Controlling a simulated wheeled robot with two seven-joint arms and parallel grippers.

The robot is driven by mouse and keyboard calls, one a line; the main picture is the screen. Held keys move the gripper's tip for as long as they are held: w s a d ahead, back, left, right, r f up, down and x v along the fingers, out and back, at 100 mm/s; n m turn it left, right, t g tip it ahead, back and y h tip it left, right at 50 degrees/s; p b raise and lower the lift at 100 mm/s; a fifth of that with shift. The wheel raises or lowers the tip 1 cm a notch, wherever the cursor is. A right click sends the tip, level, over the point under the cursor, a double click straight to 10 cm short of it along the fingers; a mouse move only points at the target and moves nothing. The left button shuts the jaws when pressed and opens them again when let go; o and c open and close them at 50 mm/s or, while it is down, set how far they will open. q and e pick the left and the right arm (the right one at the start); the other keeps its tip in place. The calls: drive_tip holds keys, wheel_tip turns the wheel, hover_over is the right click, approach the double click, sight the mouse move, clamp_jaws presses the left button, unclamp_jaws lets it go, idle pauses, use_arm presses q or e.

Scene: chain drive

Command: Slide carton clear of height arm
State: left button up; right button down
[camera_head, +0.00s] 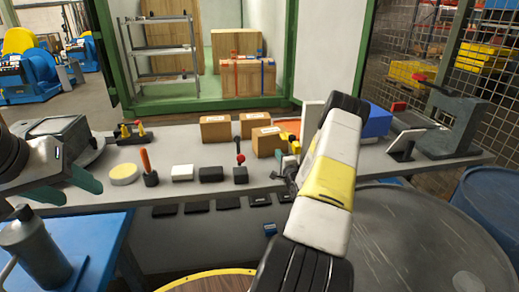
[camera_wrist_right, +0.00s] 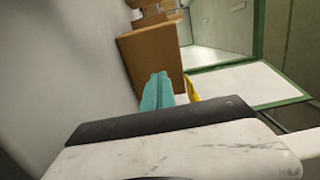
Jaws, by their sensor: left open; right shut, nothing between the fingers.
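Three brown cartons stand on the grey bench: a left one (camera_head: 215,129), a back one (camera_head: 253,125) and a front right one (camera_head: 266,142). My right gripper (camera_head: 287,165) is shut and empty, low beside the front right carton. In the right wrist view its teal fingers (camera_wrist_right: 158,92) are together, in front of a carton side (camera_wrist_right: 153,62); whether they touch it I cannot tell. My right arm hides part of the bench and the yellow and orange item (camera_head: 290,127) behind. I cannot make out which part is the height arm. My left gripper (camera_head: 55,198) is open and empty at the bench's left end.
A red-knobbed lever (camera_head: 240,158), black block (camera_head: 211,174), white block (camera_head: 182,172), orange-handled tool (camera_head: 148,168) and round yellow-white disc (camera_head: 124,174) line the front. A blue box (camera_head: 376,122) and grey machine (camera_head: 450,125) stand right.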

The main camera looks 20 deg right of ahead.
sight(272, 143)
drive_tip(key=w, duration=0.4)
drive_tip(key=w+d, duration=0.1)
drive_tip(key=w, duration=0.2)
